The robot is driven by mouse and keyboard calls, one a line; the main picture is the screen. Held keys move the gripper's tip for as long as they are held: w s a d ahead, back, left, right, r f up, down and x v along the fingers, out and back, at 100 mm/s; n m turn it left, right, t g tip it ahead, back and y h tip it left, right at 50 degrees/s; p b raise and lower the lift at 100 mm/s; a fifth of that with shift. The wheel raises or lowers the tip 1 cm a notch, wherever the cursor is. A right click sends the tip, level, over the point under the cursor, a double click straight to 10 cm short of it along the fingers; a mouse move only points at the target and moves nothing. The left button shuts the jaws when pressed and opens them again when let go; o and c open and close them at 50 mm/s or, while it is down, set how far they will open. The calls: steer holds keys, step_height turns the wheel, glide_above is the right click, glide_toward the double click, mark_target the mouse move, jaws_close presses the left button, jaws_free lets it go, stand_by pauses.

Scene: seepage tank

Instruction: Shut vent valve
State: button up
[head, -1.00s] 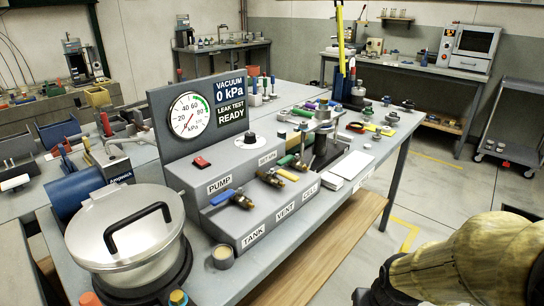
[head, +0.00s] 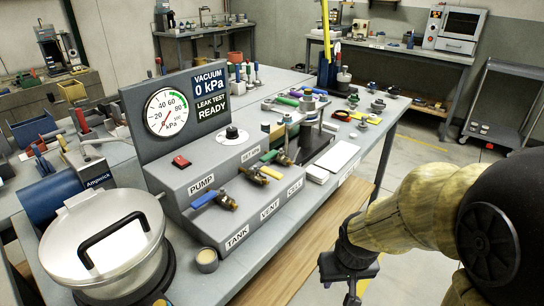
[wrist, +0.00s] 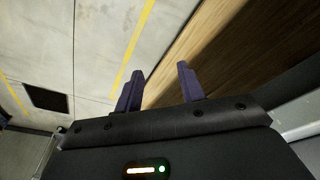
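The vent valve (head: 252,175) is a brass valve with a yellow handle (head: 271,172) on the sloped grey panel, above the VENT label (head: 270,208). The tank valve with a blue handle (head: 204,199) is left of it, and the cell valve with a green handle (head: 269,156) is behind it. My gripper (head: 350,288) hangs low at the right of the bench, well apart from the valves. In the wrist view, its two dark fingers (wrist: 160,82) are spread with nothing between them. No valve shows in the wrist view.
A silver lidded pot (head: 105,240) stands at the bench's left front. A small round cup (head: 206,260) sits near the TANK label. The gauge (head: 166,111) and sign reading 0 kPa and READY (head: 215,90) rise behind. Open floor (head: 420,170) lies to the right.

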mark_target(273, 172)
steer(key=w+a+r+n+p, duration=0.3)
steer(key=w+a+r+p, duration=0.2)
steer(key=r+p, duration=0.6)
steer(key=w+a+r+n+g+p, duration=0.1)
steer(key=w+a+r+n+p, duration=0.2)
steer(key=r+p, duration=0.8)
steer(key=w+a+r+n+g+p, duration=0.1)
steer(key=w+a+r+n+p, duration=0.2)
steer(key=w+a+r+p, duration=0.3)
steer(key=w+r+p, duration=0.3)
steer(key=r+p, duration=0.3)
steer(key=r, duration=0.2)
steer(key=shift+w+a+n, duration=0.25)
steer(key=shift+a+n, duration=0.05)
steer(key=shift+a, duration=0.1)
step_height(273, 172, down, 17)
steer(key=p, duration=0.3)
steer(key=shift+f+p, duration=0.2)
steer(key=shift+p, duration=0.2)
steer(key=shift+c, duration=0.2)
jaws_close()
